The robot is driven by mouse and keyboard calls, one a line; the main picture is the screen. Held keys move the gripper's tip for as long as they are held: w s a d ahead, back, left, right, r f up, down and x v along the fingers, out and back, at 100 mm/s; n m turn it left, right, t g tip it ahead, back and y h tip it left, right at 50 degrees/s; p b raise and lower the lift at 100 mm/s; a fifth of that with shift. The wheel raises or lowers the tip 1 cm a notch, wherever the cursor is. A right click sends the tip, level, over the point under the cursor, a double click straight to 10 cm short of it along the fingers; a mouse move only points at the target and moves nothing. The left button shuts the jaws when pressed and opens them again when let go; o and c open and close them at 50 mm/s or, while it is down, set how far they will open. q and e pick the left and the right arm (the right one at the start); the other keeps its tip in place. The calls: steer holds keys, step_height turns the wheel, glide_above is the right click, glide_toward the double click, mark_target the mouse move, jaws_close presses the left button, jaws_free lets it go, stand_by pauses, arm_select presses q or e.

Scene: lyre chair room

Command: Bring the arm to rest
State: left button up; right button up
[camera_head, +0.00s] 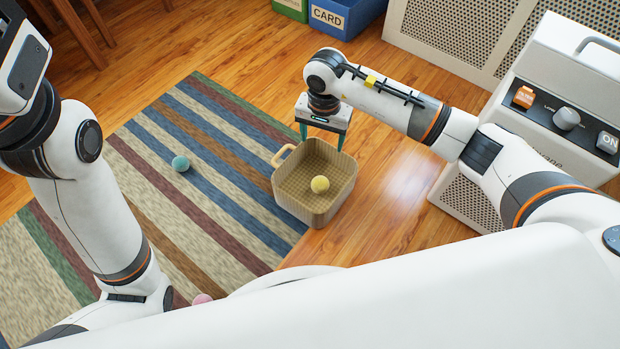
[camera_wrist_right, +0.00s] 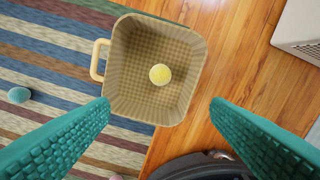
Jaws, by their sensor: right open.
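My right gripper (camera_head: 320,133) hangs open and empty just beyond the far edge of the tan basket (camera_head: 314,207). Its two green fingers also show in the right wrist view (camera_wrist_right: 160,112), apart, with nothing between them. The basket stands where the striped rug meets the wood floor, and a yellow ball (camera_head: 320,184) lies in it. The ball and basket also show in the right wrist view. My left arm (camera_head: 95,200) is at the left of the head view, folded up; its gripper fingers are not visible.
A teal ball (camera_head: 180,163) lies on the striped rug (camera_head: 215,215). A pink ball (camera_head: 202,299) is partly hidden near my body. A white appliance (camera_head: 530,110) with knobs stands at the right. A blue CARD box (camera_head: 345,17) and a green box (camera_head: 291,8) are at the back.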

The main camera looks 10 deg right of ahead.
steer(key=shift+r, duration=0.4)
